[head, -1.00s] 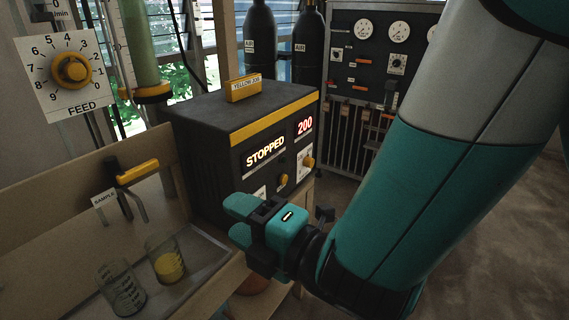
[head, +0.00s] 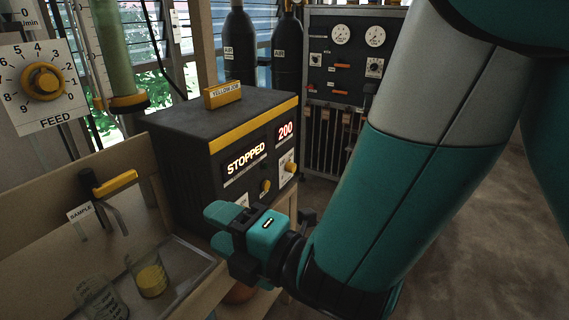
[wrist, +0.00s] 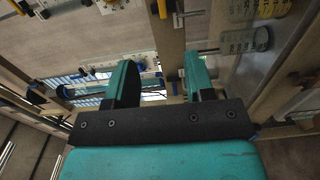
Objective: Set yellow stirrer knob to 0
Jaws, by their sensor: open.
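The dark box (head: 185,165) with a yellow front strip carries a yellow sign and lit readouts "STOPPED" (head: 245,158) and "200" (head: 285,132). A yellow knob (head: 290,167) sits on a white dial plate below "200"; its dial marks are too small to read. A second white plate (head: 241,201) on the box front is partly hidden by my gripper. My gripper (head: 214,226) is open and empty, in front of the box's lower front in the head view. In the wrist view, my gripper (wrist: 159,78) shows its two teal fingers apart with nothing between them.
A FEED dial (head: 43,82) with a yellow knob hangs at the left. A yellow-handled sample tap (head: 108,185) stands above a tray with two beakers, one holding yellow liquid (head: 151,281). Air cylinders (head: 240,47) and a gauge panel (head: 345,60) stand behind. Open floor lies right.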

